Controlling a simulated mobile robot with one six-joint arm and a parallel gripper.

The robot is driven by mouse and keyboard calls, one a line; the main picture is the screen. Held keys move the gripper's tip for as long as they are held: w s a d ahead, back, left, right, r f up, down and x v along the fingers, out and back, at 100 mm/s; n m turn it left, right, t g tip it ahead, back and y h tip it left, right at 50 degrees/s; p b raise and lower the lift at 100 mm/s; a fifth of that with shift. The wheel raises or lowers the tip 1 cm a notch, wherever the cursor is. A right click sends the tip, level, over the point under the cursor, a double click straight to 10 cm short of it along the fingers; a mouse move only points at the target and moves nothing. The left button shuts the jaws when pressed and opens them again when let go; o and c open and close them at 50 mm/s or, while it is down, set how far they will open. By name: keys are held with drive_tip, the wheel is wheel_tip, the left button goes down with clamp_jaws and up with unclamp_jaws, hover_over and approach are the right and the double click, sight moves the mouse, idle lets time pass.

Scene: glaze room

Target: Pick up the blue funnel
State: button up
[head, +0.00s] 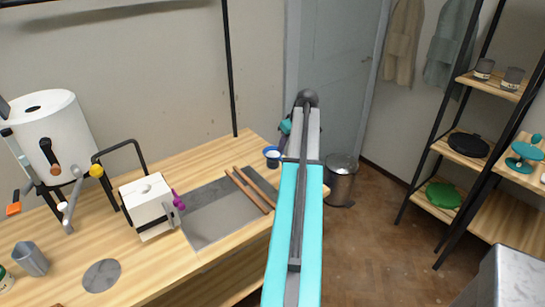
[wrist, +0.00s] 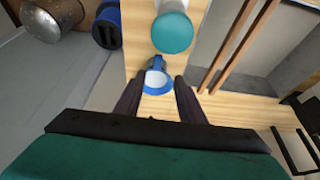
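The blue funnel (wrist: 158,62) stands on the wooden table near its end in the wrist view. Its blue rim surrounds a pale inside. My gripper (wrist: 158,84) is open, with one dark finger on each side of the funnel's near rim; I cannot tell whether either touches it. In the head view a small blue-rimmed item (head: 272,152) at the table's far right corner looks like the same funnel. My arm hides part of that corner and the fingers there.
A teal-and-white jar (wrist: 173,30) stands close beside the funnel. A metal bin (head: 341,178) stands on the floor past the table end. Shelves (head: 468,150) are at right.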

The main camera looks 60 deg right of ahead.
sight(282, 158)
drive_tip(key=shift+p+x, duration=0.75)
drive_tip(key=shift+x, duration=2.5)
drive_tip(key=shift+w+d+f+p, duration=0.15)
drive_tip(key=shift+d+f+p, duration=0.05)
drive_tip(key=shift+f+p, duration=0.3)
drive_tip(key=shift+w+d+f+p, duration=0.2)
drive_tip(key=shift+f+p, duration=0.15)
drive_tip(key=shift+f, duration=0.2)
drive_tip(key=shift+p+x, duration=0.45)
drive_tip(key=shift+x, duration=1)
drive_tip(key=shift+s, duration=0.1)
clamp_jaws()
